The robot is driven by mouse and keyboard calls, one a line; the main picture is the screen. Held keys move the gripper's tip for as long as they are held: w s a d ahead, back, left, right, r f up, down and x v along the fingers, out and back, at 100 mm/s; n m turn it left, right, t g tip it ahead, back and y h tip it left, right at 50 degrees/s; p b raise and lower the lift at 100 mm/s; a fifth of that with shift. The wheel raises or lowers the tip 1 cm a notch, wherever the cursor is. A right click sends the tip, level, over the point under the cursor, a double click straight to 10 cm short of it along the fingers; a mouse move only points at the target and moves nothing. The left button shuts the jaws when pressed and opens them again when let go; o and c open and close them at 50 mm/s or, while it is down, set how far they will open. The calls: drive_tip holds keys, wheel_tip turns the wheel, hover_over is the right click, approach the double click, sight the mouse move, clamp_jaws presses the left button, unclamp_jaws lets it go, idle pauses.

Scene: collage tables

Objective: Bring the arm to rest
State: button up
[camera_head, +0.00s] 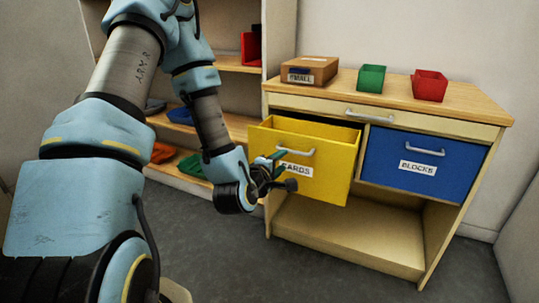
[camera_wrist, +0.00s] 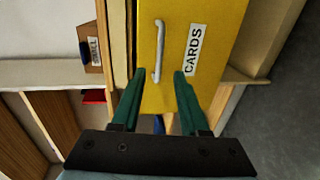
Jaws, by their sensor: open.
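My arm reaches down from the upper left in the head view, and my gripper (camera_head: 277,166) is at the left part of the yellow drawer's front. The yellow drawer (camera_head: 335,172), labelled CARDS, is pulled partly out. In the wrist view my gripper's green fingers (camera_wrist: 158,74) are apart and empty, pointing at the yellow drawer front (camera_wrist: 218,30). The drawer's metal handle (camera_wrist: 158,45) lies just past the gap between the fingertips. Whether the fingers touch the drawer cannot be told.
A blue drawer (camera_head: 420,166), labelled BLOCKS, is shut at the right. On the cabinet top (camera_head: 395,100) stand a cardboard box (camera_head: 313,70), a green bin (camera_head: 371,78) and a red bin (camera_head: 429,86). A shelf (camera_head: 180,125) with coloured items stands behind my arm. Grey floor is clear in front.

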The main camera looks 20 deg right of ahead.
drive_tip(key=w+a+f+m+g+y, duration=0.2)
drive_tip(key=a+m+g+y, duration=0.35)
drive_tip(key=a, duration=0.95)
drive_tip(key=s+a+r+m+g+y, duration=0.45)
drive_tip(key=s+a, duration=0.45)
drive_tip(key=a, duration=0.5)
wheel_tip(320, 180, up, 18)
drive_tip(key=s+p, duration=0.1)
drive_tip(key=p, duration=1.5)
drive_tip(key=shift+a+f+m, duration=0.15)
drive_tip(key=shift+a+m, duration=0.15)
drive_tip(key=shift+o, duration=0.4)
